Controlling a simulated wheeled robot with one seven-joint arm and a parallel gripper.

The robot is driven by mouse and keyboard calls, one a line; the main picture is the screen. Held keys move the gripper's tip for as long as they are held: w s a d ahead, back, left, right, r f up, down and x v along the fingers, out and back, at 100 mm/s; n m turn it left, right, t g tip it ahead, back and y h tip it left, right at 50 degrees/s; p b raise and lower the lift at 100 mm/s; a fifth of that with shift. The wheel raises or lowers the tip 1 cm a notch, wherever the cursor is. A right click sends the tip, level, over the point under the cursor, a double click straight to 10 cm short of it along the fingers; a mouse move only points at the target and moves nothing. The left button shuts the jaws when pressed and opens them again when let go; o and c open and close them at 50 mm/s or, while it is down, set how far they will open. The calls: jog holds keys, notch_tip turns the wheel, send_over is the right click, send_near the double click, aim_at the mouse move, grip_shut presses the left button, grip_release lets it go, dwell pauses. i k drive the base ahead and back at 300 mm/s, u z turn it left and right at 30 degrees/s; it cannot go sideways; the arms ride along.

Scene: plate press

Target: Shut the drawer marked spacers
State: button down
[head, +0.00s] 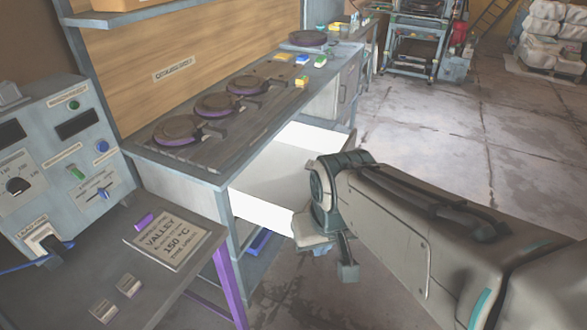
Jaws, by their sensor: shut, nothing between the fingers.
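An open drawer (275,182) with a white inside sticks out from under the grey bench top (220,162). The part of the inside that I see looks empty. Its front faces away from the camera and is partly behind my arm, so I cannot read any marking on it. My gripper (338,258) is in the head view at the near outer corner of the drawer, pointing down. It is shut and empty. I cannot tell whether it touches the drawer.
Round dark plates (215,105) sit along the bench top, with small coloured blocks (302,82) farther back. The floor (440,140) to the right is clear.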

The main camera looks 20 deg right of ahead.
aim_at(274, 186)
jog(key=z, duration=0.2)
jog(key=i, duration=0.8)
jog(key=z, duration=0.55)
